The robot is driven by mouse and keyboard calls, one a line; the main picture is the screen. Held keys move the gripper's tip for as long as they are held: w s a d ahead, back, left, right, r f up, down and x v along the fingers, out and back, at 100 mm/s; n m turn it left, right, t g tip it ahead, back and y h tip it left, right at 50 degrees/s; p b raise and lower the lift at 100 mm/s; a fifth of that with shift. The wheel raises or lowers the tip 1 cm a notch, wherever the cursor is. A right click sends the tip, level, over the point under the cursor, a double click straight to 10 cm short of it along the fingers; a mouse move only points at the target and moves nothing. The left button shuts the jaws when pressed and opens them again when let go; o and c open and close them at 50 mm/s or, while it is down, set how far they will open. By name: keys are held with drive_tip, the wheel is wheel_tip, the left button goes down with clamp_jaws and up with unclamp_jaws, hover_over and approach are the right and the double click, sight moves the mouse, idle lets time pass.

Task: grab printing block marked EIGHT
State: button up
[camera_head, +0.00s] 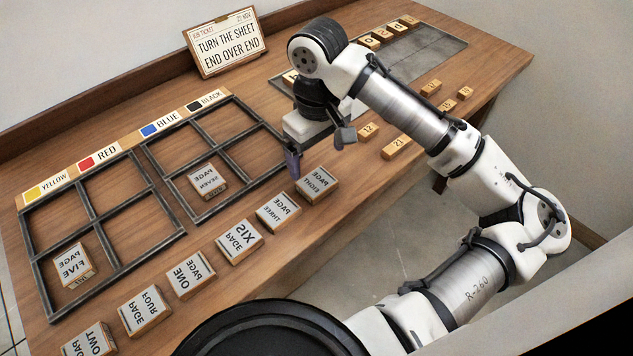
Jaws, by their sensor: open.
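The printing block marked EIGHT (318,184) is a wooden block with a pale top and mirrored lettering. It stands at the right end of the row of page blocks along the table's near side. My gripper (319,151) is open, with nothing seen between its fingers. In the picture it is just above and behind the EIGHT block, one finger to the left and one to the right. It appears apart from the block; the exact height gap cannot be told.
Left of it stand blocks THREE (278,211), SIX (239,240), ONE (190,275), FOUR (144,309) and TWO (89,340). Dark frames (166,188) hold SEVEN (207,181) and FIVE (73,265). Small number blocks (397,147) lie right. A job ticket (225,43) stands behind.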

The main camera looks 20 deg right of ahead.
sight(317, 181)
drive_tip(key=shift+f, duration=0.8)
drive_tip(key=f, duration=0.4)
drive_tip(key=shift+s+a+p, duration=0.25)
drive_tip(key=shift+s+p, duration=0.1)
drive_tip(key=shift+f, duration=0.65)
drive_tip(key=c, duration=1.1)
